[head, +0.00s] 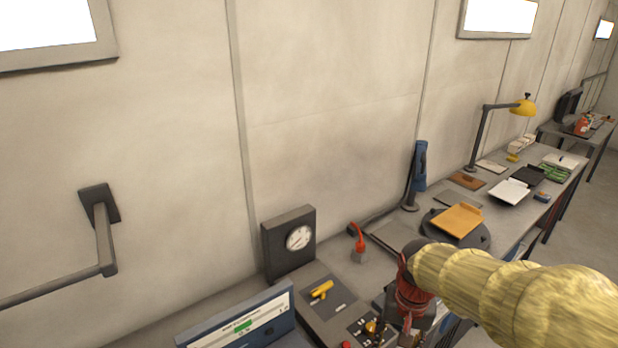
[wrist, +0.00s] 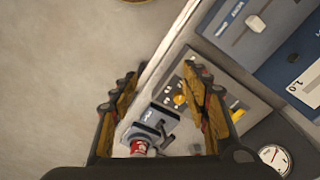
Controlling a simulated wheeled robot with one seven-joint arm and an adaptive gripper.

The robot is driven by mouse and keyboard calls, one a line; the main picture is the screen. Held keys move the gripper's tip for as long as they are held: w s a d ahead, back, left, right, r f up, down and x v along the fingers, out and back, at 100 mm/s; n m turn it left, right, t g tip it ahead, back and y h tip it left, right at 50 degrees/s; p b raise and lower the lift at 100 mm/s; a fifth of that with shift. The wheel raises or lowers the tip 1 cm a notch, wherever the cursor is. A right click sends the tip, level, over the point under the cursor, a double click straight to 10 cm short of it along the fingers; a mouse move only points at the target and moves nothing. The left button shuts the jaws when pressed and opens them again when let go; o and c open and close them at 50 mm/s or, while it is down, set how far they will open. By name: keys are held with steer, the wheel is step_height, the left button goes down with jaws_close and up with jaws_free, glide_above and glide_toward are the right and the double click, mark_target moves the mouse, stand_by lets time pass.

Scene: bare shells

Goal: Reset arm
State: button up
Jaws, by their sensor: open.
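My gripper (wrist: 165,105) shows in the wrist view with its two dark, yellow-padded fingers spread apart and nothing between them in its hold. Below it are a grey panel with a red round button (wrist: 139,147) and a panel with small yellow parts (wrist: 181,98). In the head view my arm reaches in from the right, above the long workbench. Its end hangs over the bench near the control panels, and the fingertips are hard to make out there.
A box with a round dial (head: 298,237), a yellow handle (head: 321,289), a red lever (head: 358,238) and a blue display panel (head: 241,324) stand close by on the bench. An orange plate (head: 457,220) and a yellow lamp (head: 523,107) are farther along. The wall runs behind.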

steer(key=s+r+n+t+b, duration=0.2)
steer(key=s+b, duration=0.1)
steer(key=s, duration=0.3)
steer(key=s+r+n+t+b, duration=0.1)
steer(key=s+r+t+b, duration=0.2)
steer(key=s, duration=0.3)
steer(key=shift+s+n, duration=0.35)
steer(key=shift+n, duration=0.05)
steer(key=shift+c, duration=0.2)
